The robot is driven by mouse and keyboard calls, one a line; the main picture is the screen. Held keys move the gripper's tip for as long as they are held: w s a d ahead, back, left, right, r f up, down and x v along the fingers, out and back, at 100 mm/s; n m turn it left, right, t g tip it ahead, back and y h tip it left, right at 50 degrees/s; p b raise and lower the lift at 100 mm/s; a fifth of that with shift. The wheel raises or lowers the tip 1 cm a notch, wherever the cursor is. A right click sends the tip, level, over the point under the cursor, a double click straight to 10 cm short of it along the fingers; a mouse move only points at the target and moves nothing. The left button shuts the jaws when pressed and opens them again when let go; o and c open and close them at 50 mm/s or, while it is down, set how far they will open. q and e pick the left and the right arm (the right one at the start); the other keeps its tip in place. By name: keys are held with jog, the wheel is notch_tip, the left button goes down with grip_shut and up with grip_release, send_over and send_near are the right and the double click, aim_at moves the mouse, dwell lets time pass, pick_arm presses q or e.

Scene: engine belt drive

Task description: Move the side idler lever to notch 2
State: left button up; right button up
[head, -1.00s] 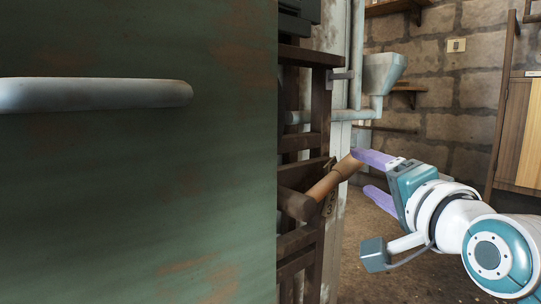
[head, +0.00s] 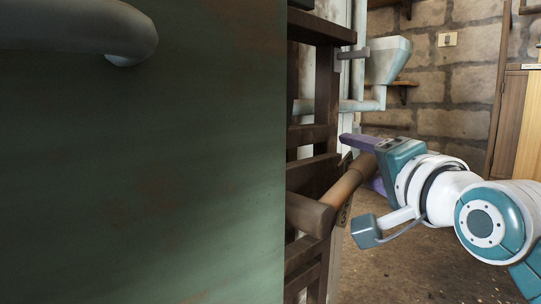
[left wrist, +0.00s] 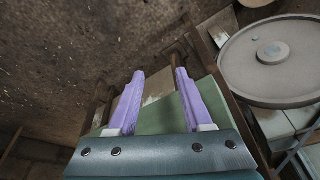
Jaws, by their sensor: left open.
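A brown, rounded wooden lever (head: 349,188) slants up to the right in the head view, beside a dark wooden frame. I take it to be the side idler lever. A narrow plate (head: 344,211) shows partly behind it; I cannot make out notches. My right gripper (head: 356,164) is at the lever's upper end, its purple fingers apart on either side of it in the picture. Contact cannot be told, and the lower finger is partly hidden. My left gripper (left wrist: 160,76) is open and empty in the left wrist view, over a green surface (left wrist: 160,115).
A green, rust-stained panel (head: 150,190) with a grey handle (head: 75,28) fills the left of the head view. A dark wooden frame (head: 325,85) and a grey funnel (head: 388,60) stand beyond. A round grey disc (left wrist: 285,75) is right in the left wrist view. Floor at right is clear.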

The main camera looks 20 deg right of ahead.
grip_shut()
dwell(1.1)
